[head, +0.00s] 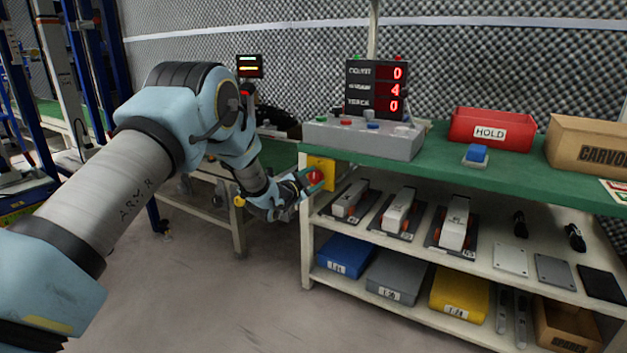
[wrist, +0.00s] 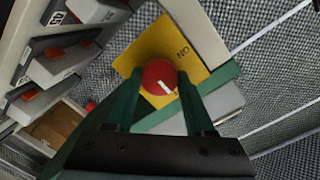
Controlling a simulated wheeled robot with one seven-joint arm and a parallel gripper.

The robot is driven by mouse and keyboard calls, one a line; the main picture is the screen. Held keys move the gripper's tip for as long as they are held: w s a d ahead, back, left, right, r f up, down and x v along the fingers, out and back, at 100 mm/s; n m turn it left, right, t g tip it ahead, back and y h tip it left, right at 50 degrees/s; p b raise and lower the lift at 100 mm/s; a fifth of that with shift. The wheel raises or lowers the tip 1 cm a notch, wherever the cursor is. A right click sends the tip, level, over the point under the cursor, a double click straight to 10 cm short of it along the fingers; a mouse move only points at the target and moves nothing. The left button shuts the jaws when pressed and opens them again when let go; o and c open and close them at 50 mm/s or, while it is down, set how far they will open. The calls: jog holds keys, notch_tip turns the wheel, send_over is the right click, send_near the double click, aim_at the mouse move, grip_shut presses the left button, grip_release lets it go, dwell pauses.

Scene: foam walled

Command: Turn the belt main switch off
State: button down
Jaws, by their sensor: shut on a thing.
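The belt main switch is a round red knob (wrist: 159,77) with a short white mark, on a yellow plate (wrist: 150,44). An "ON" label (wrist: 183,52) shows above and right of the knob in the wrist view; I see no other label. The mark lies on the knob's lower right part, away from that label. In the head view the plate (head: 322,164) is on the left end of the green-topped bench. My gripper (head: 312,181) is there, its green fingers (wrist: 158,92) shut on the red knob. Its fingers hide part of the plate.
A grey button box (head: 362,138) and a red-digit display (head: 376,88) stand on the green bench top (head: 440,165). A red HOLD bin (head: 490,130) is farther right. Shelves below hold tools and coloured boxes. Open floor lies in front.

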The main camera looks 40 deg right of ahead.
jog(key=shift+c, duration=1.3)
grip_release()
jog(key=shift+a, duration=0.1)
jog(key=f+p+v, duration=0.1)
jog(key=p+v, duration=0.1)
jog(key=v, duration=0.8)
jog(key=shift+a+r, duration=0.35)
jog(key=shift+r, duration=0.15)
